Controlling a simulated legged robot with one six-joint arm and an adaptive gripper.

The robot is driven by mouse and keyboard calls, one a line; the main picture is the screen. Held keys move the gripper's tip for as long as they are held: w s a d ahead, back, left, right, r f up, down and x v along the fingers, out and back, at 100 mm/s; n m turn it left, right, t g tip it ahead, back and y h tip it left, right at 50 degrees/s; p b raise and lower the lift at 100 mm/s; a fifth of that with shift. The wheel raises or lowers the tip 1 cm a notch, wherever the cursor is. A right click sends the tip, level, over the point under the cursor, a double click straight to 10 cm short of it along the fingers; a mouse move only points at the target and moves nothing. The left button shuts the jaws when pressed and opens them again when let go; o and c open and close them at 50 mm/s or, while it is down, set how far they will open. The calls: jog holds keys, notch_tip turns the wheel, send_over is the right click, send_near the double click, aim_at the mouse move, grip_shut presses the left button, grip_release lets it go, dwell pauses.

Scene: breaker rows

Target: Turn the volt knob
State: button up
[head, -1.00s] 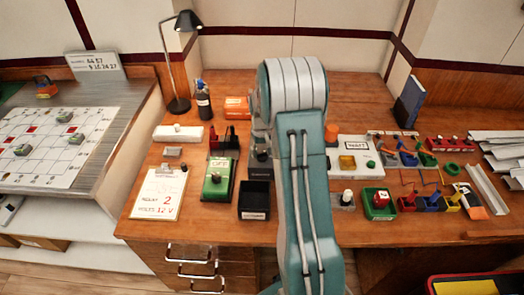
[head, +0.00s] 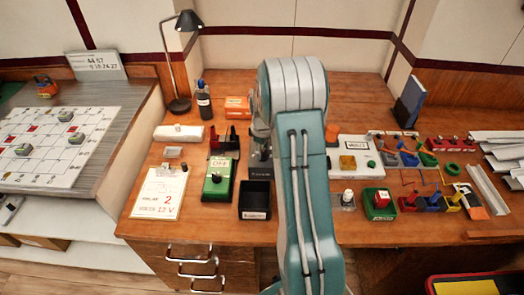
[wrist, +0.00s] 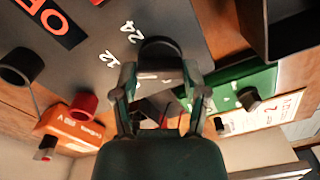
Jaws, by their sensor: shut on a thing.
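The volt knob (wrist: 158,48) is a dark round knob on a dark grey panel (wrist: 190,25), with white marks "12" and "24" beside it in the wrist view. My gripper (wrist: 162,72) is shut on the knob, one finger at each side. The fingers partly cover the knob, and I cannot tell which mark it points to. A black display on the panel shows part of the red word "OFF" (wrist: 48,18). In the head view my arm hides the knob and most of its dark unit (head: 260,168). A white card (head: 158,193) shows "2" and "12 V" in red.
A green box (head: 220,180) with a black knob stands left of the unit, and an open black bin (head: 255,200) in front. A red post (wrist: 82,105) and a black post (wrist: 18,65) rise from the panel. Several coloured parts crowd the bench's right side.

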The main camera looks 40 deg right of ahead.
aim_at(262, 151)
jog(key=shift+s+f, duration=0.1)
jog(key=shift+f, duration=0.05)
dwell(0.4)
jog(key=o, duration=1.1)
jog(key=shift+o, duration=0.2)
notch_tip(262, 151, up, 12)
